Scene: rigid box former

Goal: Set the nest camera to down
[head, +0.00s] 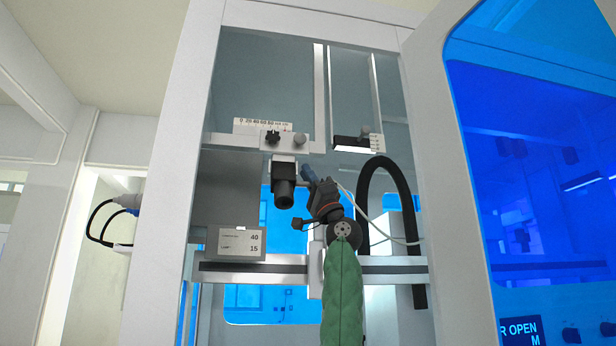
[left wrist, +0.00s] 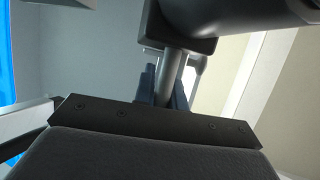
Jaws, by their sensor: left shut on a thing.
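The nest camera, a dark block with a black lens barrel (head: 283,188), hangs from a carriage (head: 286,142) inside the machine. Its barrel hangs roughly straight down in the head view. My left gripper (head: 306,172) is just right of the camera, with its blue fingers raised towards it. In the left wrist view, the gripper (left wrist: 165,88) is shut around a grey post (left wrist: 171,72) that joins the dark camera block (left wrist: 176,46). The far finger and the post's end are partly hidden. My right gripper is not in view.
A scale strip (head: 262,126) and a black star knob (head: 272,137) are on the carriage. A label box (head: 242,242) stands below left. A lamp bar (head: 355,144) and a black hose (head: 408,200) are to the right. An open door (head: 465,180) borders the right side.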

